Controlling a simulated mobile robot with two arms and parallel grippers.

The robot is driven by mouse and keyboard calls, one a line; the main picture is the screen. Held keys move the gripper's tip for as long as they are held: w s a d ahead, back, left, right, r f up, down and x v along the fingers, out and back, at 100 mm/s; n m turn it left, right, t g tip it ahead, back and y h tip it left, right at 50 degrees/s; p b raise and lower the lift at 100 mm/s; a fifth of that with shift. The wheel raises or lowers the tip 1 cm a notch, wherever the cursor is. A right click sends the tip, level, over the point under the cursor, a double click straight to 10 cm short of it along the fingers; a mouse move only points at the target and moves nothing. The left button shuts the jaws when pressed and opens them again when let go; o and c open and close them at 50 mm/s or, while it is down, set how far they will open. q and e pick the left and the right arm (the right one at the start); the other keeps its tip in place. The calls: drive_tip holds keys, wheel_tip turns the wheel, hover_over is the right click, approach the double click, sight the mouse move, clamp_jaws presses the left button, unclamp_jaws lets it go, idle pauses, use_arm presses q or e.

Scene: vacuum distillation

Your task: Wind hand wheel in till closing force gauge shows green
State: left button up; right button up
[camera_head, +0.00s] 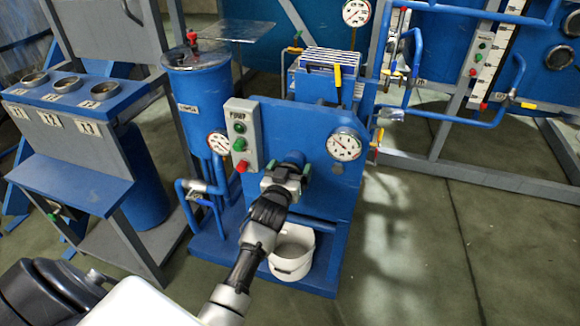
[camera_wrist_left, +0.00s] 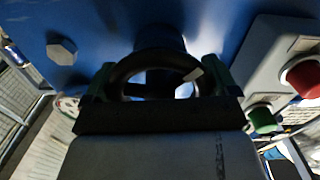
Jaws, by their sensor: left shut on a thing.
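The hand wheel is a dark ring on the front of the blue panel (camera_head: 265,118). It shows best in the left wrist view (camera_wrist_left: 150,54), between the two fingers of my left gripper (camera_wrist_left: 158,76). In the head view my left gripper (camera_head: 290,178) is at the panel front, shut on the wheel, and hides most of it. A round white gauge (camera_head: 344,144) sits on the panel to the right of the wheel. Its needle shows, but its marks and any green zone are too small to read. My right gripper is not in view.
A grey control box (camera_head: 241,133) with green and red buttons is left of the wheel. A white bucket (camera_head: 292,252) stands below my left arm. Another gauge (camera_head: 218,143) sits by the blue tank (camera_head: 203,100). The floor at right is clear.

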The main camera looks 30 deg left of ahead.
use_arm(q)
drive_tip(key=shift+m, duration=0.3)
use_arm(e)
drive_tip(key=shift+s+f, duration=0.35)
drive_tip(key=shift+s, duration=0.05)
use_arm(q)
drive_tip(key=o, duration=0.7)
drive_tip(key=shift+c, duration=0.2)
drive_tip(key=shift+s, duration=0.1)
drive_tip(key=p+v, duration=0.1)
drive_tip(key=v, duration=0.9)
drive_tip(key=shift+s, duration=0.3)
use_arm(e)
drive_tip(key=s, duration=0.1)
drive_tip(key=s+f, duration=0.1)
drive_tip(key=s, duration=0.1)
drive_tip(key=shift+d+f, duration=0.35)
use_arm(q)
drive_tip(key=shift+d, duration=0.15)
